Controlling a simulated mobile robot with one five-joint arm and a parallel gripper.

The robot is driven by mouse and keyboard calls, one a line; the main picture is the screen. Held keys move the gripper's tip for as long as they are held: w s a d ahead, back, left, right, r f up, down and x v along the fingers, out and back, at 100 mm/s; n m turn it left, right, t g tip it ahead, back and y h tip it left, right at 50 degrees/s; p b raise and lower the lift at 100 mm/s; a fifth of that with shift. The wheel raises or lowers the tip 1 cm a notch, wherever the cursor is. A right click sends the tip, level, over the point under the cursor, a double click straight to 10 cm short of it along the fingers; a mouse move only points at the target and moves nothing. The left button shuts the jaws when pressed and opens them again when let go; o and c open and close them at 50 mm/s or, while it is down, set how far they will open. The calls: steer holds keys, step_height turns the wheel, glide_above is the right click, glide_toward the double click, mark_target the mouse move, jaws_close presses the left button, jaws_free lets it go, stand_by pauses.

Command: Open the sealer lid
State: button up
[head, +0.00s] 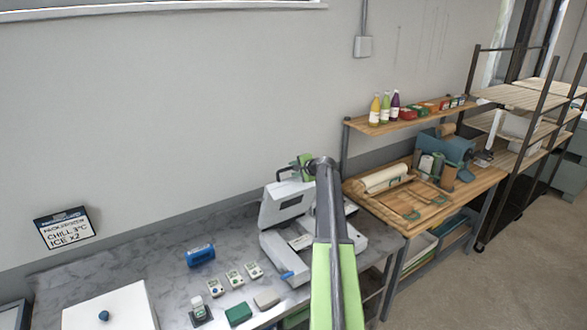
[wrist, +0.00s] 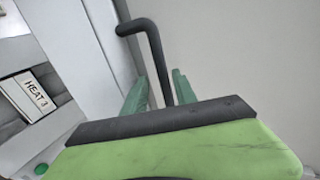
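The sealer is a white machine at the back right of the grey table in the head view. Its lid (head: 286,203) stands raised and tilted up above the base (head: 285,262). My gripper (head: 303,168) is at the top of the lid, partly hidden by my arm. In the wrist view, a dark bent handle (wrist: 156,55) runs between the two green fingers of my gripper (wrist: 159,90). The fingers stand apart, with small gaps beside the bar. The white lid (wrist: 85,45) is to their left. A panel marked HEAT (wrist: 35,95) shows at the left edge.
A blue roll (head: 201,255), several small labelled packs (head: 234,278) and a green block (head: 238,313) lie on the table (head: 150,270) left of the sealer. A white box (head: 110,310) stands front left. A wooden bench (head: 470,185) with goods stands to the right.

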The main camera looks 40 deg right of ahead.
steer(key=s+a, duration=0.2)
steer(key=s, duration=0.9)
steer(key=shift+s, duration=0.1)
steer(key=w+a+f+n+g+y+b, duration=0.15)
steer(key=a+f+n+b, duration=0.35)
steer(key=a, duration=0.6)
steer(key=w+a+f+n+g+y+b, duration=0.1)
steer(key=a+f+g+y+b, duration=0.15)
steer(key=a+f, duration=0.7)
steer(key=w+a+f+n+g+y+b, duration=0.1)
steer(key=a+f+n+b, duration=0.25)
steer(key=a, duration=0.85)
steer(key=s+a+f+n+g+h+b, duration=0.1)
steer(key=s+a+f+n+g+b, duration=0.1)
steer(key=s+a+f, duration=0.4)
steer(key=s+a+f+n+g+h+b, duration=0.1)
steer(key=s+a+f+n+g+b, duration=0.2)
steer(key=a, duration=1)
steer(key=s+a+f+n+g+b, duration=0.2)
steer(key=s+a+f+n+b, duration=0.3)
steer(key=s+a+f+b, duration=0.3)
step_height(320, 180, down, 4)
steer(key=shift+s+a+r+h+b, duration=0.25)
steer(key=shift+s+a+h+b, duration=0.15)
steer(key=shift+a+b, duration=0.45)
steer(key=shift+w+a+n, duration=0.1)
steer(key=shift+n, duration=0.15)
